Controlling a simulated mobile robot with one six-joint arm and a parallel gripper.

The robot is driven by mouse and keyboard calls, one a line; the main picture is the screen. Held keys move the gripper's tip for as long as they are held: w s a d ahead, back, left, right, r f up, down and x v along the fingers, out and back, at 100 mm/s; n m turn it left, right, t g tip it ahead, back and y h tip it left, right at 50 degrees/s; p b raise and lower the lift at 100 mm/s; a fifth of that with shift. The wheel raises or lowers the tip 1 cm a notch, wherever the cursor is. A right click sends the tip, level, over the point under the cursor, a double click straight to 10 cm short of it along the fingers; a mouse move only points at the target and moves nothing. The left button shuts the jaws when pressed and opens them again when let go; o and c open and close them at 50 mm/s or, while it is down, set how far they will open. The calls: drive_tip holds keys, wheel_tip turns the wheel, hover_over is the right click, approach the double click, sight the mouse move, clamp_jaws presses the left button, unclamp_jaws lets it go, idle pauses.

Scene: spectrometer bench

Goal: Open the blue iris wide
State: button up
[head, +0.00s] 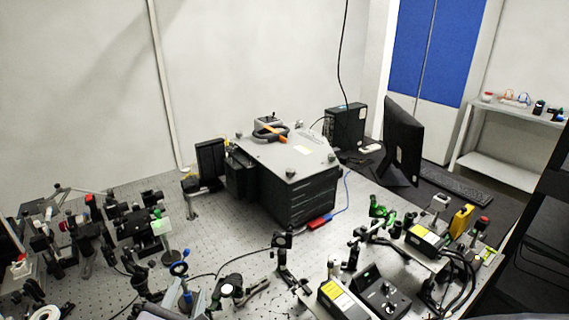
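I cannot make out my gripper in this view.
Dark optical mounts (130,225) crowd the bench at left. A large dark box with a grey lid (285,160) stands at the back centre. Black boxes with yellow labels (342,300) and cables fill the lower right. Some bare perforated bench (225,240) lies behind the blue ring.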

sight(186, 254)
drive_tip(key=shift+n+y, duration=0.4)
drive_tip(key=shift+n, duration=0.2)
drive_tip(key=b+x, duration=0.1)
drive_tip(key=x, duration=0.4)
drive_tip(key=a+b+x, duration=0.1)
drive_tip(key=x, duration=0.5)
drive_tip(key=a+b+x, duration=0.1)
drive_tip(key=x, duration=0.5)
drive_tip(key=shift+s+a+r+b, duration=0.1)
drive_tip(key=shift+s+r+b, duration=0.1)
drive_tip(key=shift+s+b, duration=0.15)
clamp_jaws()
